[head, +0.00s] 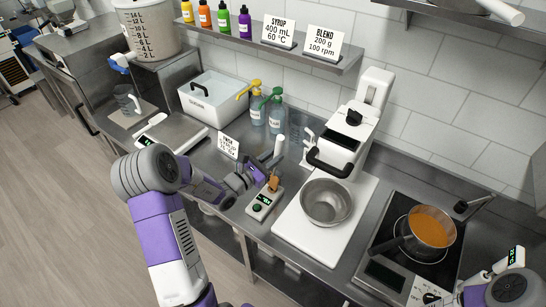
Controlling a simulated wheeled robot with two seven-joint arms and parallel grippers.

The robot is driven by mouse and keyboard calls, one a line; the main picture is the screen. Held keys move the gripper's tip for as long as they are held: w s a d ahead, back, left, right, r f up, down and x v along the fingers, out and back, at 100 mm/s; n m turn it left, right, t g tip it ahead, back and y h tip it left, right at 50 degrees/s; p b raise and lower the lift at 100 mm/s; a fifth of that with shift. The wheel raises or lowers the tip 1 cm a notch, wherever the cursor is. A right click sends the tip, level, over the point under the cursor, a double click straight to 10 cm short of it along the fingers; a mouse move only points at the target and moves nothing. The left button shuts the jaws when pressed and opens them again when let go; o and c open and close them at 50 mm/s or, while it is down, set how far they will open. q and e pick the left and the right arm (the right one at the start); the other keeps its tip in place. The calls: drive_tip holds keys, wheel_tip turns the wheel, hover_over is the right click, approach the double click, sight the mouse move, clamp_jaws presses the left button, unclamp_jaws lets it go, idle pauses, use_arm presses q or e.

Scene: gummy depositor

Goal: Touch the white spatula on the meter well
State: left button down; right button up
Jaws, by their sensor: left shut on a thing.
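My left gripper (262,176) is shut on the white spatula (279,146), whose pale upper end sticks up above the fingers. The spatula's lower part is hard to make out behind the gripper and beside an orange-brown piece (274,183). The meter (264,203), a small white device with a dark display and a green button, lies on the counter just below the gripper. Its well seems to be at the far end near the orange-brown piece. I cannot tell whether the spatula touches it. Part of my right arm shows at the lower right, its gripper out of view.
A steel bowl (327,202) stands on a white board (300,237) right of the meter, under a white machine (341,143). A pot of orange liquid (430,228) sits on the hob at right. Pump bottles (275,112) and a small sign (229,146) stand behind the gripper.

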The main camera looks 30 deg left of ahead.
use_arm(q)
wheel_tip(320, 180, up, 7)
drive_tip(key=p, duration=0.4)
drive_tip(key=shift+f, duration=0.15)
